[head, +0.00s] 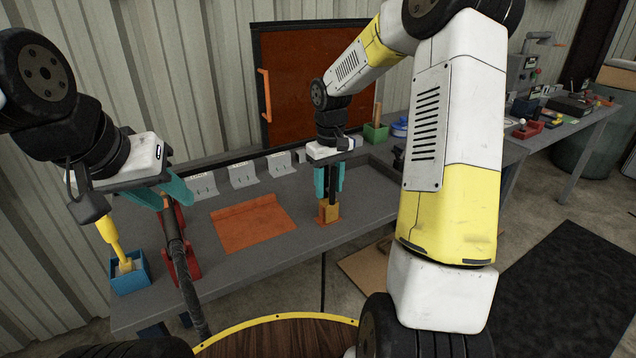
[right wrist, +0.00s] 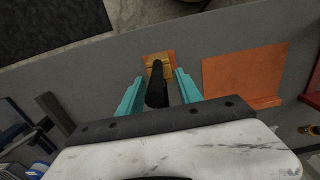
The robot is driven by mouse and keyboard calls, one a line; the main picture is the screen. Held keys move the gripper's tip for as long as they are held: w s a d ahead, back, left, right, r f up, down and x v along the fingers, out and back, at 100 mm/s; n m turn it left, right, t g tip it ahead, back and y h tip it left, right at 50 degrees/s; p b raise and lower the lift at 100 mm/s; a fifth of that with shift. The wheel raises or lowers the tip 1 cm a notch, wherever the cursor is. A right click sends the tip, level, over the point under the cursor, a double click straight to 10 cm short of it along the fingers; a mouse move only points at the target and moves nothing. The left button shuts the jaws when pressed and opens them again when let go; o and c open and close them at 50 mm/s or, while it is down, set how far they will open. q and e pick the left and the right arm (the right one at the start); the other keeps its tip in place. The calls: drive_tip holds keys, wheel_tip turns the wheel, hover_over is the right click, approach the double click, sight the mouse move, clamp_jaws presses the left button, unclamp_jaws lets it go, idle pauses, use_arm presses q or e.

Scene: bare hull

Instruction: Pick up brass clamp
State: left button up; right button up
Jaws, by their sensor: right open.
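A brass-yellow block with a black upright handle, which looks like the brass clamp (head: 330,213), stands at an orange holder on the grey bench. It shows in the right wrist view (right wrist: 158,69) too, its black handle rising between my fingers. My right gripper (head: 329,183) is directly above it with teal fingers pointing down. In the right wrist view the fingers (right wrist: 158,88) are open on either side of the handle, with gaps visible. My left gripper (head: 163,195) is at the bench's left end by a black hose-like part; whether it grips this is unclear.
An orange mat (head: 252,224) lies left of the clamp. A red stand (head: 181,262) and a blue box (head: 130,272) with a yellow-handled tool are further left. Grey brackets (head: 243,175) line the back. A green box (head: 376,132) stands behind right.

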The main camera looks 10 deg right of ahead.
drive_tip(key=shift+f, duration=0.4)
drive_tip(key=shift+c, duration=0.2)
clamp_jaws()
idle(1.0)
